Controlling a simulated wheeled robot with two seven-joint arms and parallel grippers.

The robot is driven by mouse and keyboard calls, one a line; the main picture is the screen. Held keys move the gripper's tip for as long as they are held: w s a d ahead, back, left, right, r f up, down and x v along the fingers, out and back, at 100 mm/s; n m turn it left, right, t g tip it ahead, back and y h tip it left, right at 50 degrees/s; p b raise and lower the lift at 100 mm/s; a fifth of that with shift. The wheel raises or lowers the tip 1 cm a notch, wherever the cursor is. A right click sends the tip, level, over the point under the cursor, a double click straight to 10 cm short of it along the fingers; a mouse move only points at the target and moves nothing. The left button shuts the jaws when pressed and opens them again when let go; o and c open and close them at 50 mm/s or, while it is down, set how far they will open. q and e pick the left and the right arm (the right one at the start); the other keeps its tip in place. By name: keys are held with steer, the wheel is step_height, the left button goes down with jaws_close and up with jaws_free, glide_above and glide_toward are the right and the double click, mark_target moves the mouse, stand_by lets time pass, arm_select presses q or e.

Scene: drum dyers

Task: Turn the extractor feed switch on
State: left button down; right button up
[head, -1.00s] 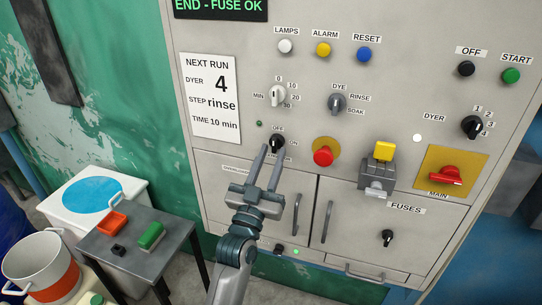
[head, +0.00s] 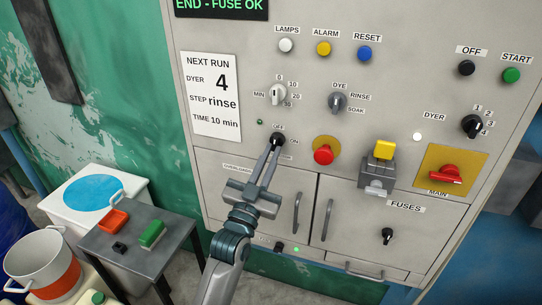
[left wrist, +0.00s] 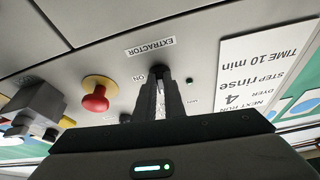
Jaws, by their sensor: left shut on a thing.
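The extractor feed switch is a small black rotary knob (head: 278,138) on the grey panel, with OFF above it and ON to its right. In the head view my left gripper (head: 271,152) reaches up to it with its fingers closed together on the knob. In the left wrist view the left gripper's fingertips (left wrist: 160,78) meet at the black knob (left wrist: 160,71), beside the EXTRACTOR and ON labels. The fingers cover most of the knob, so I cannot tell which way its pointer faces. My right gripper is in neither view.
A red mushroom button (head: 323,155) on a yellow disc sits just right of the switch. A grey box with a yellow top (head: 384,150) sticks out further right. Cabinet door handles (head: 297,213) are below.

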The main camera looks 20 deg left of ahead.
arm_select(q)
steer(key=shift+a+r+m+g+h+p, duration=0.35)
steer(key=shift+m+g+h+p, duration=0.8)
steer(key=shift+m, duration=2.2)
steer(key=shift+a+r+m+g+h+p, duration=0.4)
steer(key=shift+m+g+h+p, duration=0.7)
steer(key=shift+m, duration=2.3)
steer(key=shift+a+r+m+g+h+p, duration=0.2)
steer(key=shift+r+m+g+h+p, duration=0.45)
steer(key=shift+m+p, duration=1.8)
steer(key=shift+f+m+b, duration=0.2)
steer(key=shift+m+b, duration=0.7)
steer(key=shift+b, duration=0.05)
steer(key=c, duration=1.8)
jaws_free()
steer(key=shift+c, duration=0.2)
steer(key=shift+w+d+f, duration=0.1)
steer(key=shift+d, duration=0.05)
